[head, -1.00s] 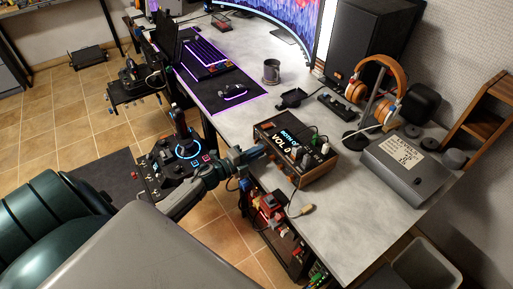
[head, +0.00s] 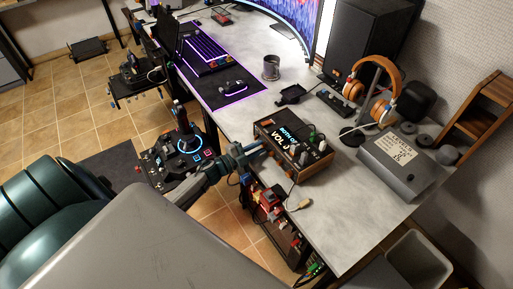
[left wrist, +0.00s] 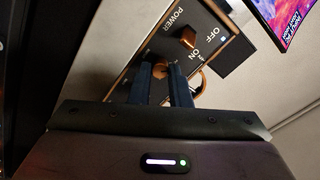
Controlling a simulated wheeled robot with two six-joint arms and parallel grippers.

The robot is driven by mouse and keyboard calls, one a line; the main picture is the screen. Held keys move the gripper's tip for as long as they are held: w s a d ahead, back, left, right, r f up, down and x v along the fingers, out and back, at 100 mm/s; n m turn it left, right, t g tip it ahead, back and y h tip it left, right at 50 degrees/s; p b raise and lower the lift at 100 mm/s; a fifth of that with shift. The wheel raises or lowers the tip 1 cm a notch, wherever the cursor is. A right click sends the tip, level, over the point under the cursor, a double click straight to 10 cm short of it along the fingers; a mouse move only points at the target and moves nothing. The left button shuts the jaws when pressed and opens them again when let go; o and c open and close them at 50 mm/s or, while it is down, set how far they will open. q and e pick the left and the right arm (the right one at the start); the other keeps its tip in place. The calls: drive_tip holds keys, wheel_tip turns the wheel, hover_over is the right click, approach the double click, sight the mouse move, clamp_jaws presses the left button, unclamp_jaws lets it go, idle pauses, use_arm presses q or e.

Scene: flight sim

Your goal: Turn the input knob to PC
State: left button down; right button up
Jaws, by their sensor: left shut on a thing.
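The black control box (head: 290,150) with wooden sides and front text including "VOL" sits near the desk's front edge. My left gripper (head: 258,149) reaches it from the left, at its front panel. In the left wrist view the two dark fingers (left wrist: 167,86) are close together over the panel (left wrist: 215,42). An orange power switch (left wrist: 188,37) with "POWER" and "ON" labels is just above. The PC marking cannot be read. My right gripper is not in view.
Cables and plugs stand on the box's top, and a loose cable end (head: 300,204) hangs in front. A mug (head: 271,67), a headphone stand (head: 366,105) and a grey case (head: 400,164) are on the desk. A joystick panel (head: 184,147) is left of the gripper.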

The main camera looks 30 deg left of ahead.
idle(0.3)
use_arm(q)
drive_tip(key=c, duration=1.3)
unclamp_jaws()
drive_tip(key=shift+c, duration=0.2)
drive_tip(key=b+v, duration=0.3)
drive_tip(key=v, duration=0.7)
drive_tip(key=shift+s+a, duration=0.15)
drive_tip(key=shift+s, duration=0.2)
drive_tip(key=shift+f, duration=0.1)
